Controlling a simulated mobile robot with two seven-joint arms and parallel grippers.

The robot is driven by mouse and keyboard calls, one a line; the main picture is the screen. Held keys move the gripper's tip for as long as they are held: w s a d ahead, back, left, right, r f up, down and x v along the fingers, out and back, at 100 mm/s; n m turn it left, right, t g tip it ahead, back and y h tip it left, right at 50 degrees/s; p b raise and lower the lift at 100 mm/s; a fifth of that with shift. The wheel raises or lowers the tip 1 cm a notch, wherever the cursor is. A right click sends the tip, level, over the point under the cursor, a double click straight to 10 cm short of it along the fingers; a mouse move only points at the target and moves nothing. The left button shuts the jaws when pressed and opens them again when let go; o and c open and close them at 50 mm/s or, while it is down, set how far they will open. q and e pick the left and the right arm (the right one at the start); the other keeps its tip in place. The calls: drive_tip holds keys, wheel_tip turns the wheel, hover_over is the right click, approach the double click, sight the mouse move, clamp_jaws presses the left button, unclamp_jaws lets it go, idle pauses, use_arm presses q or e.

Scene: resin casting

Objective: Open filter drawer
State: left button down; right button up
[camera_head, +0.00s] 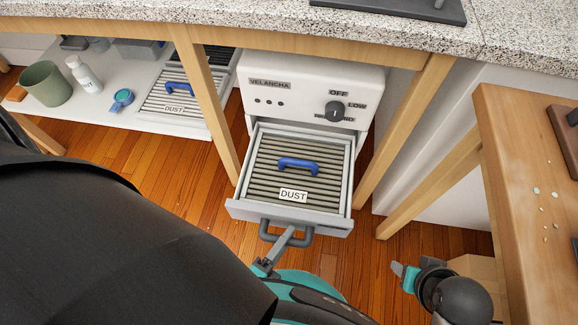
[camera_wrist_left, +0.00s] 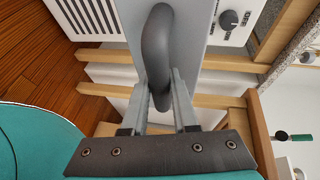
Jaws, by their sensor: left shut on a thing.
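The filter drawer (camera_head: 290,213) of the white Velancha unit (camera_head: 310,80) stands pulled out toward me. A slatted filter labelled DUST (camera_head: 300,178) with a blue handle (camera_head: 298,164) lies in it. My left gripper (camera_head: 288,236) is shut on the dark grey drawer handle (camera_head: 268,235) at the drawer's front. In the left wrist view, the handle (camera_wrist_left: 155,45) passes between the two grey fingers of my left gripper (camera_wrist_left: 165,95). My right gripper (camera_head: 403,273) appears low at the right, away from the drawer; its jaw opening cannot be made out.
Wooden table legs (camera_head: 205,100) stand on both sides of the unit, under a speckled countertop (camera_head: 220,22). A white shelf (camera_head: 50,115) at left holds a second slatted filter (camera_head: 175,97), a green cup (camera_head: 46,84) and a bottle (camera_head: 84,75). A wooden table (camera_head: 510,140) stands at right.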

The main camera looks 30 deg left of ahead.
use_arm(q)
drive_tip(key=shift+s+d, duration=0.25)
drive_tip(key=shift+s, duration=0.75)
use_arm(e)
drive_tip(key=shift+s+d, duration=0.1)
drive_tip(key=shift+s, duration=0.25)
use_arm(q)
drive_tip(key=c, duration=0.7)
unclamp_jaws()
use_arm(e)
drive_tip(key=shift+f, duration=0.1)
use_arm(q)
drive_tip(key=p+v, duration=0.1)
drive_tip(key=v, duration=1.4)
drive_tip(key=shift+s+p, duration=0.1)
drive_tip(key=shift+p, duration=0.2)
use_arm(e)
drive_tip(key=f, duration=0.3)
drive_tip(key=shift+s, duration=0.35)
use_arm(q)
drive_tip(key=shift+s, duration=0.1)
use_arm(e)
drive_tip(key=shift+s, duration=0.1)
